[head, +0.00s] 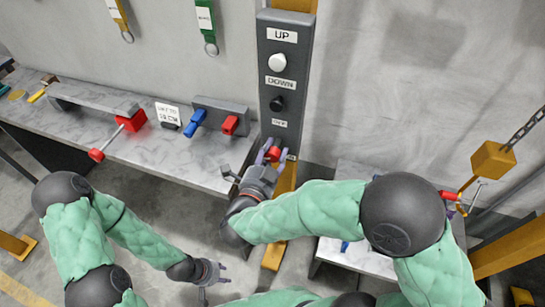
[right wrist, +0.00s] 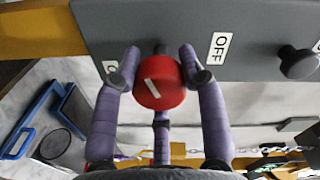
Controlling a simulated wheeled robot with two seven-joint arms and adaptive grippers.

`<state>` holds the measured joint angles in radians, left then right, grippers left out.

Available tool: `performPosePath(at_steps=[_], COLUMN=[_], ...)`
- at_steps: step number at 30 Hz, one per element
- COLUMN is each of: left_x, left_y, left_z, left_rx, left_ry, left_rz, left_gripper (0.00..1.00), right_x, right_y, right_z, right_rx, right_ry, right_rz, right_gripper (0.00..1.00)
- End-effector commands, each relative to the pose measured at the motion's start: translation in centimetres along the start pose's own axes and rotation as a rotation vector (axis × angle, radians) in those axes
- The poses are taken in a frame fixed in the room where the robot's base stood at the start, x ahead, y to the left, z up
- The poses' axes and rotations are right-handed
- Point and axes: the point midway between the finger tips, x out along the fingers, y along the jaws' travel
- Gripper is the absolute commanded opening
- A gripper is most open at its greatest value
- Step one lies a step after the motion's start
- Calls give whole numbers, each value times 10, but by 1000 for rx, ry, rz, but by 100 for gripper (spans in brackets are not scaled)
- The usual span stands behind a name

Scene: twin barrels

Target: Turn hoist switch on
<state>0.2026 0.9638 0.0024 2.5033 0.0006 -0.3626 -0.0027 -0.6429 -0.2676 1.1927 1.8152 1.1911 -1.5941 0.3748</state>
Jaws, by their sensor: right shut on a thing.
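The grey hoist control panel (head: 283,118) hangs on a yellow post with a white UP button (head: 278,62), a black DOWN button (head: 277,103) and an OFF label (head: 280,123). Below the label is a red round switch (head: 273,154). In the right wrist view the red switch (right wrist: 160,82) shows a tilted white mark, between the OFF label (right wrist: 219,47) and a partly hidden label (right wrist: 110,66). My right gripper (right wrist: 165,80) is shut on the red switch, purple fingers at its sides. My left gripper (head: 214,277) is low, away from the panel, its fingers apart and empty.
A bench (head: 185,160) at left carries a red-handled lever (head: 97,155), a red block (head: 133,121) and blue and red clips (head: 195,122). A yellow block (head: 492,160) hangs on a chain at right. Tags (head: 205,20) hang on the wall.

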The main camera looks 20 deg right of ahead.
Motion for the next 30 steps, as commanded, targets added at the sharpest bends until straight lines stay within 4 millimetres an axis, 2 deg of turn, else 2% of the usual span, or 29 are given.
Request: performPosePath(at_steps=[3, 12, 20, 30], left_x=[13, 30, 37, 38], left_y=[-4, -11, -13, -14], left_z=[0, -1, -1, -2], left_rx=[0, 0, 0, 0], left_ry=[0, 0, 0, 0], left_rz=[0, 0, 0, 0], left_gripper=[40, 40, 40, 40], right_x=[1, 1, 1, 1], right_y=[-1, -1, -2, -2], right_z=[-1, -2, -2, -3], right_rx=[109, 299, 377, 393], right_ry=[5, 0, -3, -4], right_rz=[-5, -5, -5, -4], right_gripper=[9, 9, 9, 9])
